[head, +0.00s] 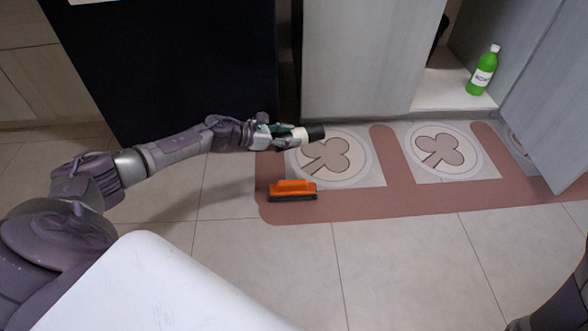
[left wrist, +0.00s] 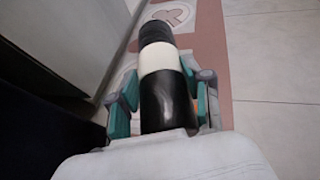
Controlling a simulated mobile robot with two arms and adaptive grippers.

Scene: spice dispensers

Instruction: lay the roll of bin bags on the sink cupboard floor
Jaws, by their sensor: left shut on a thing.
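My left gripper (head: 277,134) is shut on the roll of bin bags (head: 315,132), a black cylinder with a white band. In the left wrist view, the roll (left wrist: 158,65) points away from me between the green fingers of the left gripper (left wrist: 163,100). The roll is held in the air in front of a grey cupboard front. The sink cupboard floor (head: 440,88) shows as a pale surface at the upper right, behind an open door, to the right of the roll. The right gripper is not in view.
A green bottle (head: 482,72) stands on the cupboard floor near its right side. An open grey door (head: 552,95) stands at the right. An orange-topped brush (head: 293,190) lies on the patterned mat (head: 400,197). The tiles in front are clear.

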